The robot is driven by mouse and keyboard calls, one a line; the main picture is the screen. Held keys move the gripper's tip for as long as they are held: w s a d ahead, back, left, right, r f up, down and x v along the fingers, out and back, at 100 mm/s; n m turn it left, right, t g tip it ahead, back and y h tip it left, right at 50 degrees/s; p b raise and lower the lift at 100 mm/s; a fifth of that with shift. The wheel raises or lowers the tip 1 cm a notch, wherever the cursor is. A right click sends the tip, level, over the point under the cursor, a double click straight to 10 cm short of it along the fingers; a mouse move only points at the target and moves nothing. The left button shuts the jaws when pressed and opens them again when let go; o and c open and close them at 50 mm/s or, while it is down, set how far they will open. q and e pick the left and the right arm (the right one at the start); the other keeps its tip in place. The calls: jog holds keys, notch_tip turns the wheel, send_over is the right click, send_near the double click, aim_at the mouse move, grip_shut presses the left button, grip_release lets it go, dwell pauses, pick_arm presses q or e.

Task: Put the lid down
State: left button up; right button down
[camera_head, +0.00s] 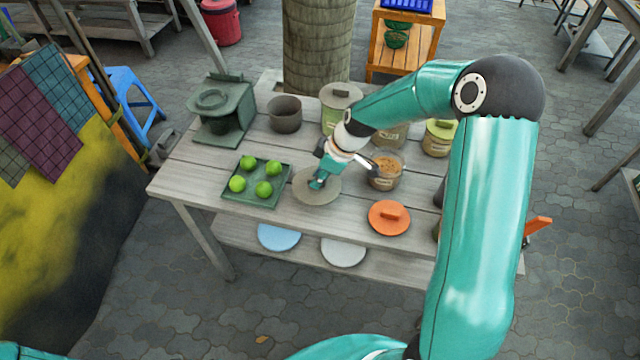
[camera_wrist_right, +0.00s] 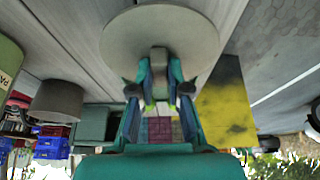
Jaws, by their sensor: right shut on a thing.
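The round grey-beige lid (camera_head: 328,193) is at the middle of the wooden table, between the green tray and an open glass jar. My right gripper (camera_head: 317,183) comes down on it from above and is shut on its knob. In the right wrist view the lid (camera_wrist_right: 128,40) spreads out beyond the fingertips (camera_wrist_right: 160,82), with the knob between them. I cannot tell whether the lid touches the tabletop or is slightly above it. The open jar (camera_head: 385,176) with brown contents stands just right of the lid. My left gripper is not in view.
The green tray (camera_head: 230,197) with several limes is left of the lid. An orange lid (camera_head: 389,218) lies front right. A dark bowl (camera_head: 285,114), a green stove-like object (camera_head: 222,108) and lidded jars (camera_head: 439,138) stand behind. Bare planks show in front of the lid.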

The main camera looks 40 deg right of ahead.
notch_tip(320, 180, down, 4)
jog(key=shift+r, duration=0.15)
jog(key=c, duration=1.1)
grip_release()
jog(key=shift+c, duration=0.2)
jog(key=shift+r, duration=0.1)
jog(key=v, duration=1.2)
jog(key=shift+b, duration=0.4)
jog(key=shift+w+a, duration=0.1)
